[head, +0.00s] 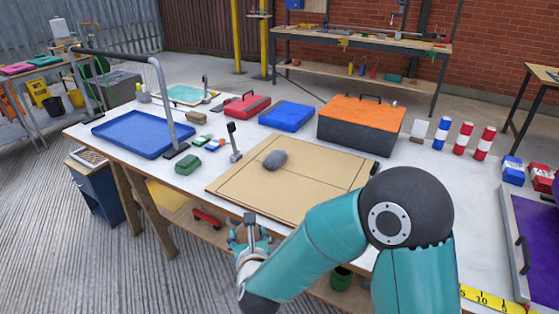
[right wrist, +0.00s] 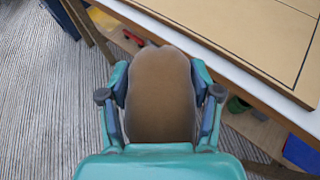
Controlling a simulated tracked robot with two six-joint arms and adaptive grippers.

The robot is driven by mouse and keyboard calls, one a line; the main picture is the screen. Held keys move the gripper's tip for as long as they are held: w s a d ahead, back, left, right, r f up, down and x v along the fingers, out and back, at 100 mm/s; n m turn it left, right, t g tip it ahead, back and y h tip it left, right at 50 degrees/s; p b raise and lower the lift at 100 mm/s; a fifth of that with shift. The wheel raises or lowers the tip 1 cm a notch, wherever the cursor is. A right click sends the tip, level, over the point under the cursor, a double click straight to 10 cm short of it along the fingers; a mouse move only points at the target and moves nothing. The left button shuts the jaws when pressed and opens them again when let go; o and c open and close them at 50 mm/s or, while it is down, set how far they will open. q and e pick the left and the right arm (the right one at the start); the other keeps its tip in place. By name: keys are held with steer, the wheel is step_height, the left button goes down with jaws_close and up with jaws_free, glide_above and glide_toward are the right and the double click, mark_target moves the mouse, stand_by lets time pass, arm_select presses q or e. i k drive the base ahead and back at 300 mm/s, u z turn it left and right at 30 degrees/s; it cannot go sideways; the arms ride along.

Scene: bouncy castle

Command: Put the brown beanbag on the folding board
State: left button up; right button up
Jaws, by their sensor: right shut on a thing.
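The brown beanbag (right wrist: 160,95) is upright between the fingers of my right gripper (right wrist: 160,100), which is shut on it in the right wrist view. In the head view my right gripper (head: 249,232) is just off the near edge of the table, in front of the folding board; the beanbag is hard to make out there. The tan folding board (head: 310,185) lies open and flat on the table, with dark lines across it. Its corner also shows in the right wrist view (right wrist: 235,35), apart from the beanbag. My left gripper is not in view.
A grey beanbag (head: 275,160) lies on the board's far left part. A small upright lever (head: 233,140) stands at its left corner. Behind are an orange-topped toolbox (head: 360,125) and blue case (head: 286,116). The board's middle and right are bare.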

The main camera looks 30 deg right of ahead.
mark_target(306, 198)
steer(key=z, duration=0.25)
steer(key=i, duration=0.75)
steer(key=z, duration=0.55)
steer(key=k, duration=0.85)
steer(key=z, duration=0.2)
steer(key=i, duration=0.85)
steer(key=u, duration=0.05)
